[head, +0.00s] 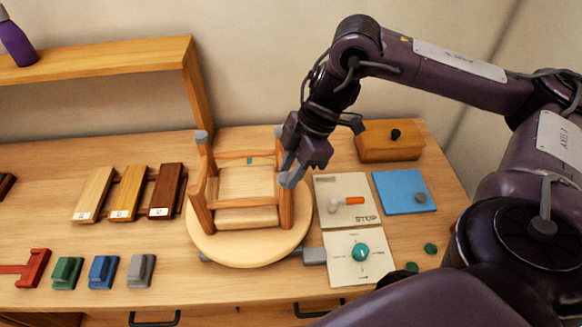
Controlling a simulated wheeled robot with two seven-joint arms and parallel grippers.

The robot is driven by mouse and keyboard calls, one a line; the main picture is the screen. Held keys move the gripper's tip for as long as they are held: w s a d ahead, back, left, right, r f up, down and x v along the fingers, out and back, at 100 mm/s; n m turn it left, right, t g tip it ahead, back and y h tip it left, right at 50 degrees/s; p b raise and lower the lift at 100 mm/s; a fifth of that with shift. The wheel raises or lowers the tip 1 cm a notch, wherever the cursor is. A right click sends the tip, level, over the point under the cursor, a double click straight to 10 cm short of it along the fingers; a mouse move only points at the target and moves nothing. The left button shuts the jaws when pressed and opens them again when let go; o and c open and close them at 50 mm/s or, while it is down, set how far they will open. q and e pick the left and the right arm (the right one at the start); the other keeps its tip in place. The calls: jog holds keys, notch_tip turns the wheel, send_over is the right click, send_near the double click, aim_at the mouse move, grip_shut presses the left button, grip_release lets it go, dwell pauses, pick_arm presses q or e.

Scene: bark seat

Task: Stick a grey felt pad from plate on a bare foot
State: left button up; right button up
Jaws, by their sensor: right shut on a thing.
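A small wooden seat (248,217) with its legs up stands on a round pale wooden disc (250,253). Grey caps show on the far left foot (201,136) and the far right foot (279,131). My right gripper (289,172) is over the near right leg (287,208), shut on a small grey pad, with its grey fingertips at the leg's top. The fingers hide most of the pad, and I cannot tell whether it touches the foot. A blue plate (390,186) to the right holds one grey felt pad (421,197). My left gripper is out of view.
A card with an orange-handled switch (348,201) and one with a green knob (360,252) lie right of the disc. A wooden box (388,141) stands behind. Green discs (430,248) lie near my arm. Wood samples (128,193) and coloured blocks (103,271) lie left.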

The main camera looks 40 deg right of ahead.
jog(key=shift+f, duration=0.25)
jog(key=o, duration=1.3)
jog(key=shift+o, duration=0.2)
notch_tip(320, 180, up, 7)
jog(key=p, duration=0.6)
